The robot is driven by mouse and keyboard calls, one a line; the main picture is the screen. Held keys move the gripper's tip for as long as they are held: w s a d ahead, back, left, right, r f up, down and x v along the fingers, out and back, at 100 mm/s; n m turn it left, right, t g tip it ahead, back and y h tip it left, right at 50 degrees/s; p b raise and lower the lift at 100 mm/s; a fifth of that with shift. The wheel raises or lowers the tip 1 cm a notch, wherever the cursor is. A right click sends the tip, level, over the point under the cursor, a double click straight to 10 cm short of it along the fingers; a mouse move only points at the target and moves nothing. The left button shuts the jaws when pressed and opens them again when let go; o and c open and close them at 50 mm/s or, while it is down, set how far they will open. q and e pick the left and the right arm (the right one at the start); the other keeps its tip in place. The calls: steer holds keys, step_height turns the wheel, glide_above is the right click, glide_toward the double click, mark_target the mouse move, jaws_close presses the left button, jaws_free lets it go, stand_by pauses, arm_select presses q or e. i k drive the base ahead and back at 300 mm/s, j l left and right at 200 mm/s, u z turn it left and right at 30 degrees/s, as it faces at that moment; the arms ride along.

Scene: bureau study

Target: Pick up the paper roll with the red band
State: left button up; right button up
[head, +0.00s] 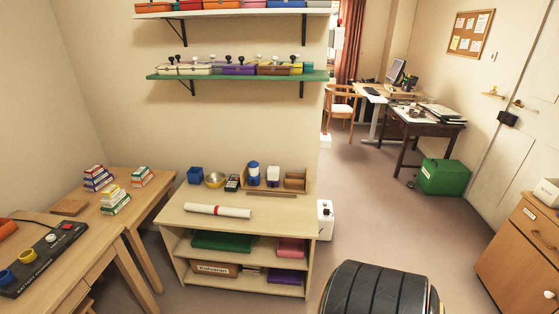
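The white paper roll (234,212) lies on top of the low wooden shelf unit (180,221). Neither of my grippers shows in the head view.
A green wall shelf (240,77) hangs above. A desk (150,184) is left; open floor (362,205) lies right.

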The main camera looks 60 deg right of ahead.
mark_target(215, 211)
steer(key=z, duration=1.3)
